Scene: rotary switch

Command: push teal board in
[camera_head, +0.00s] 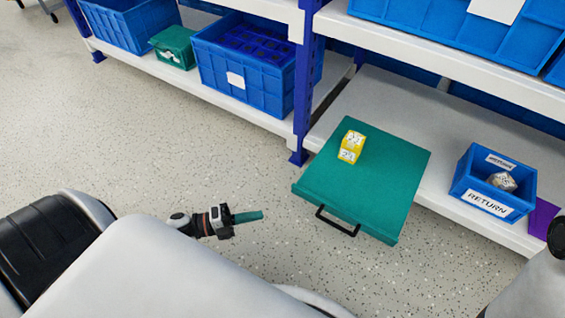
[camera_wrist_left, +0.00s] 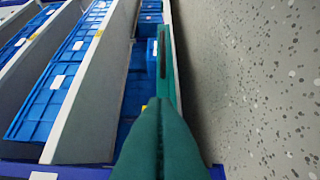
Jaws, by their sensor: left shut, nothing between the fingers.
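The teal board (camera_head: 385,170) lies flat on the right shelf, with its front part sticking out past the shelf's front edge. A black handle (camera_head: 337,221) is on its front face. In the left wrist view the shut fingers (camera_wrist_left: 160,118) point toward the board (camera_wrist_left: 167,85), whose handle (camera_wrist_left: 162,52) shows edge-on. My right gripper is not in view.
A blue RETURN bin (camera_head: 493,183) holding a grey object stands right of the board, beside a purple item (camera_head: 542,218). A blue shelf post (camera_head: 303,85) stands left of the board. Blue crates (camera_head: 255,65) and a green box (camera_head: 174,46) fill the left shelf. The floor in front is clear.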

